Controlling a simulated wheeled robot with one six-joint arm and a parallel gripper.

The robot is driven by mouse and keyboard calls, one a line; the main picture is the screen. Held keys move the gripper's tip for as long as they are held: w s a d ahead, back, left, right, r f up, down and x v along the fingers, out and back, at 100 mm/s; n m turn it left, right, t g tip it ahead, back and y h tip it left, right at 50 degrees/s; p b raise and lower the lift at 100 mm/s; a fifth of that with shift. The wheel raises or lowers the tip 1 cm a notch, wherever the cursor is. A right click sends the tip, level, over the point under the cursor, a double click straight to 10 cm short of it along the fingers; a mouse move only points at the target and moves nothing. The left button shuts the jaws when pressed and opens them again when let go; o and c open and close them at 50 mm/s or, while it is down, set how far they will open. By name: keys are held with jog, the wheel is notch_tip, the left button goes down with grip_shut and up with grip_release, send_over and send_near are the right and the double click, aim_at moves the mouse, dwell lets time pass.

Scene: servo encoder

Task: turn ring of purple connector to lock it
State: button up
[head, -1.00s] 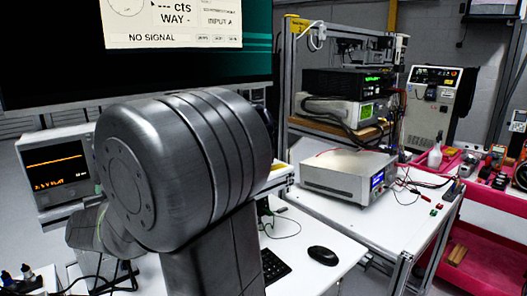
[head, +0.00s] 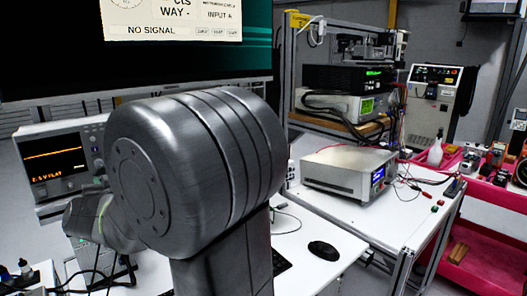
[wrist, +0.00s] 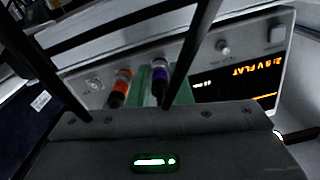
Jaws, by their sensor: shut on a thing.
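In the wrist view the purple connector (wrist: 160,73) stands at the front of an instrument, with a pale tip and a dark body. An orange connector (wrist: 123,80) is just left of it. My gripper (wrist: 125,114) shows as two dark fingers running down the picture, the right one close beside the purple connector. It is shut on the purple connector, but a dark housing with a green light hides the grip. The ring's lock position cannot be read. In the head view my arm hides the connectors and gripper.
The instrument's screen (wrist: 235,82) reads "V FLAT"; it also shows in the head view (head: 53,160). A large monitor (head: 60,45) stands behind my arm. A mouse (head: 323,250) lies on the white desk. A bench with a power supply (head: 345,172) and a pink cart (head: 480,245) are right.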

jog(key=shift+m+b, duration=0.75)
jog(key=shift+m, duration=0.45)
jog(key=o, duration=0.5)
jog(key=shift+o, duration=0.2)
jog(key=shift+s+d, duration=0.1)
jog(key=shift+s, duration=0.05)
jog(key=p+v, duration=0.1)
jog(key=v, duration=0.7)
jog(key=shift+s+d, duration=0.25)
jog(key=shift+s, duration=0.05)
